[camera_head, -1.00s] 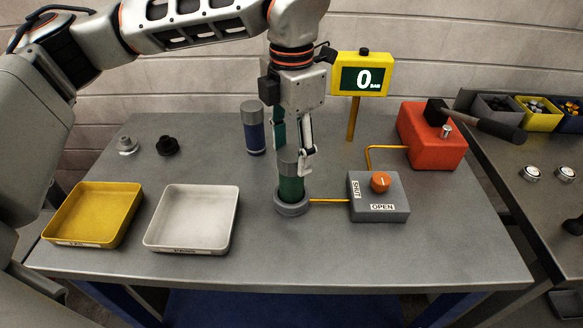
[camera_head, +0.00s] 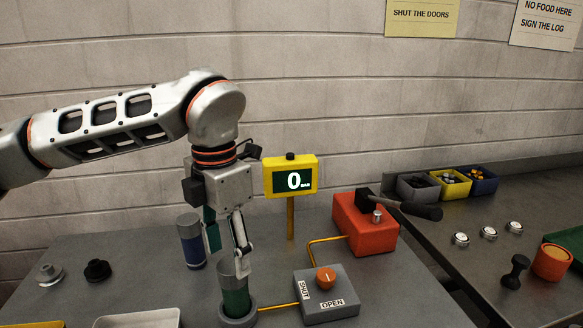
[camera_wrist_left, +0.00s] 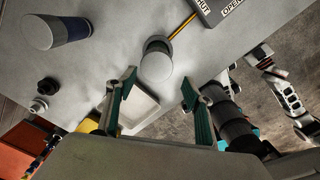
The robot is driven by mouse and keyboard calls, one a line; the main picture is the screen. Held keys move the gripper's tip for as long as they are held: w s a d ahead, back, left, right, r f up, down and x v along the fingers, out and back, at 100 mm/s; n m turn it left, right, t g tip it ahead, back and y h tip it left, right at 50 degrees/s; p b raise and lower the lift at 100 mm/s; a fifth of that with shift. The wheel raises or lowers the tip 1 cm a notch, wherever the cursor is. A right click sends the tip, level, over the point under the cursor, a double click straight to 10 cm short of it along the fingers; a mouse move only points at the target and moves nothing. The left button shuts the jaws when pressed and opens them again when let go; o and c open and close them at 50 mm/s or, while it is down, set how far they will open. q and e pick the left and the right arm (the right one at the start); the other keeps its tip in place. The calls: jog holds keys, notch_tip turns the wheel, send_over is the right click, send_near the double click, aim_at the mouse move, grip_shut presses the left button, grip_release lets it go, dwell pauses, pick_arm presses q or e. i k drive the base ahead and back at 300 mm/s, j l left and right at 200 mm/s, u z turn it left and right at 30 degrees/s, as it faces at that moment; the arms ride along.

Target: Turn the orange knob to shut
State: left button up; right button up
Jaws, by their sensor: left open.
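The orange knob (camera_head: 325,278) sits on top of a grey valve box (camera_head: 329,304). The box has a SHUT label on its left side and an OPEN label at its front. I cannot tell surely which way the knob points. My left gripper (camera_head: 229,250) is open and points down, left of the knob and apart from it. It is at the top of a green cylinder with a grey cap (camera_head: 236,302), which stands upright in a grey ring. In the left wrist view the open fingers (camera_wrist_left: 158,88) show with the cylinder's pale top (camera_wrist_left: 157,67) beyond them.
A yellow gauge (camera_head: 291,178) on a post reads 0 bar behind the box. A blue cylinder (camera_head: 191,246) stands behind left of the gripper. Trays lie at the front left.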

aim_at(326, 278)
jog(key=k, duration=0.95)
